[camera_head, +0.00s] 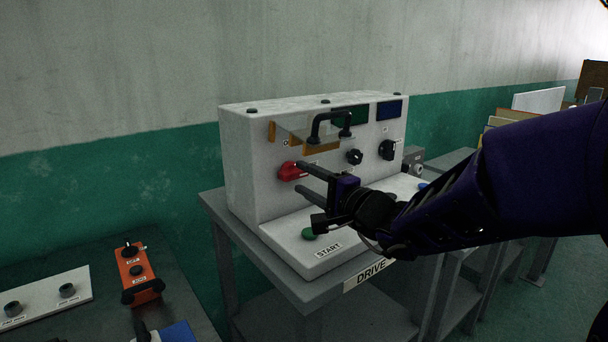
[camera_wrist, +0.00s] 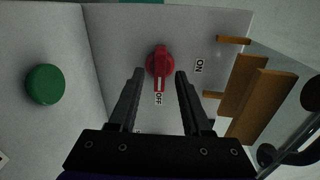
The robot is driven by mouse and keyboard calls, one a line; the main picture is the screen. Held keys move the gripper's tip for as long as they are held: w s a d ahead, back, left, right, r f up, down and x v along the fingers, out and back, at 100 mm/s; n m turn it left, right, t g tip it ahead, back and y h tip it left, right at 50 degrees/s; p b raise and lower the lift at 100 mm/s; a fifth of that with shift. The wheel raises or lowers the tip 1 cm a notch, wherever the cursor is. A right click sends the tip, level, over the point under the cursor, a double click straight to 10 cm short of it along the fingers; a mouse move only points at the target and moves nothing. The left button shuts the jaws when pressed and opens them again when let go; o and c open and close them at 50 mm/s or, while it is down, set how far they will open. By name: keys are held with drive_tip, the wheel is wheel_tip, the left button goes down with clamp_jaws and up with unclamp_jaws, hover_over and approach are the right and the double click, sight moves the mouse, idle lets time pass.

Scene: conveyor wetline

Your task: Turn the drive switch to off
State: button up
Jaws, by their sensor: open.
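The drive switch is a red rotary knob on the front of the white control box (camera_head: 240,150). It shows in the head view (camera_head: 289,171) and the wrist view (camera_wrist: 160,60). Its grip lies upright in the wrist view, with its white mark at the end toward the OFF label (camera_wrist: 158,98). The ON label (camera_wrist: 199,66) is to its right. My gripper (camera_head: 301,177) is open and empty, facing the knob. In the wrist view its fingertips (camera_wrist: 160,74) lie on either side of the knob; I cannot tell whether they touch it.
A clear cover (camera_head: 295,126) with a black handle (camera_head: 330,125) and orange-brown brackets stands raised above the knob. Black knobs (camera_head: 387,150) are to the right. A green START button (camera_head: 309,234) is below. An orange pendant (camera_head: 137,272) lies on the left table.

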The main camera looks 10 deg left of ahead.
drive_tip(key=shift+v, duration=2.4)
